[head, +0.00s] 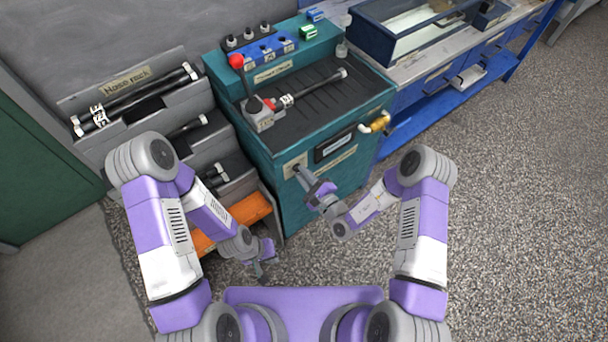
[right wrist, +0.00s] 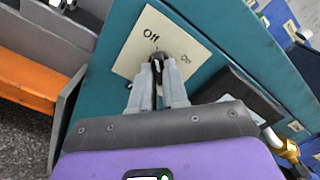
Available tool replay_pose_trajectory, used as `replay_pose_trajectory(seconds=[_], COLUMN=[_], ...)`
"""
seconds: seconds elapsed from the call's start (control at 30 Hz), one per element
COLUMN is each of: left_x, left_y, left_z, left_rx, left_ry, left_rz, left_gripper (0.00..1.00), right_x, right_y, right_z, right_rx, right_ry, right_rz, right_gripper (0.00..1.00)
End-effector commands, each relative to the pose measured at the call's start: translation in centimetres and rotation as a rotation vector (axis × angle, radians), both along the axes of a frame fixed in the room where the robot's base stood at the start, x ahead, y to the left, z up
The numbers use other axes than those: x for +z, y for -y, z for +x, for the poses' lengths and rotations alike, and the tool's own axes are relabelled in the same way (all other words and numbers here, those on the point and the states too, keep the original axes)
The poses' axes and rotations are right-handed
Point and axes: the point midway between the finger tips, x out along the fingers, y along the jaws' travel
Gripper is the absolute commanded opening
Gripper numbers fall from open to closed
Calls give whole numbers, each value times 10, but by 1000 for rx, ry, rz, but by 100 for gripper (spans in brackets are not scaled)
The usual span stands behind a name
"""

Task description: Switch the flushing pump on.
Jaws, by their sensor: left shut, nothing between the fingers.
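The teal flushing station (head: 330,150) has a pale switch plate (head: 289,166) on its front. In the right wrist view the plate (right wrist: 139,57) reads "Off" on the left and "On" on the right. A dark rotary knob (right wrist: 161,58) sits between the labels, partly hidden by my fingers. My right gripper (head: 298,171) is at the plate; in the right wrist view its fingertips (right wrist: 157,68) are closed around the knob. I cannot tell which label the knob points to. My left gripper (head: 261,270) is shut and empty, low in front of the station.
A hose rack (head: 135,78) with black hoses stands left of the station, above an orange bin (head: 250,209). A red-knobbed lever (head: 237,61) and a hose (head: 315,88) are on the station top. A brass fitting (head: 380,122) juts from its front right. Floor to the right is clear.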

Motion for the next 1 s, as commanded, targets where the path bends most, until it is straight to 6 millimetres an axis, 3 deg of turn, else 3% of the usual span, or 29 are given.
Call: replay_pose_trajectory(seconds=[0.1, 0.57, 1.0], left_x=[0, 7, 36], left_y=[0, 0, 0], left_z=[0, 0, 0], left_rx=[0, 0, 0], left_ry=[0, 0, 0], left_rz=[0, 0, 0], left_gripper=[0, 0, 0], right_x=[0, 1, 1], right_y=[0, 1, 1], right_z=[0, 0, -1], right_rx=[0, -2, -3], right_ry=[0, -45, -257], right_rz=[0, 60, 351], right_gripper=[0, 0, 0])
